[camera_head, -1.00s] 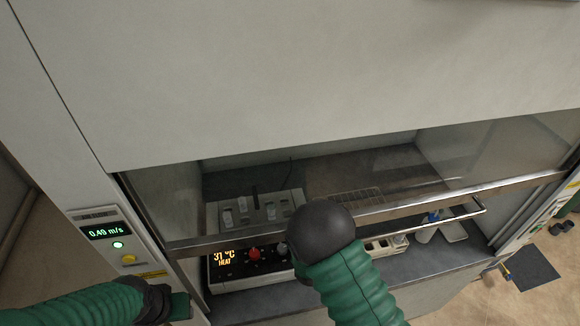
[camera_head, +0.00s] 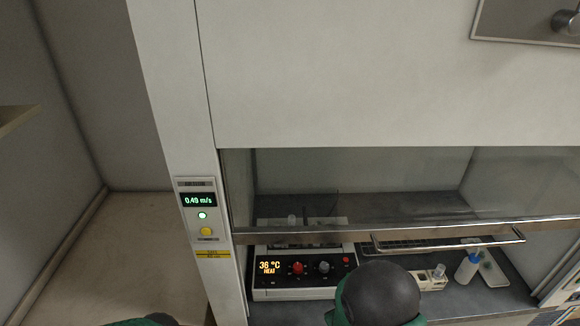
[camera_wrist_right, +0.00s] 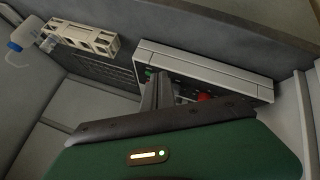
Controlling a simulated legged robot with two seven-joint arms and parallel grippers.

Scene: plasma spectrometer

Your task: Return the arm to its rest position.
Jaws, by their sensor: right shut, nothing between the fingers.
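My right arm shows in the head view as a dark rounded joint with a green sleeve at the bottom, in front of the fume hood; its gripper is hidden there. In the right wrist view my right gripper (camera_wrist_right: 158,92) is shut and empty. Its fingers overlap the front of the heater block in the picture; I cannot tell whether they touch it. Only a sliver of my left arm's green sleeve shows at the bottom left of the head view, and the left gripper is out of view.
The heater block (camera_head: 300,281) reads 36 °C, with red and grey knobs. The sash handle (camera_head: 450,244) crosses the hood opening. A white rack (camera_head: 428,279), wash bottle (camera_head: 467,268) and tray (camera_head: 493,270) stand to the right. The airflow panel (camera_head: 199,210) is on the left post.

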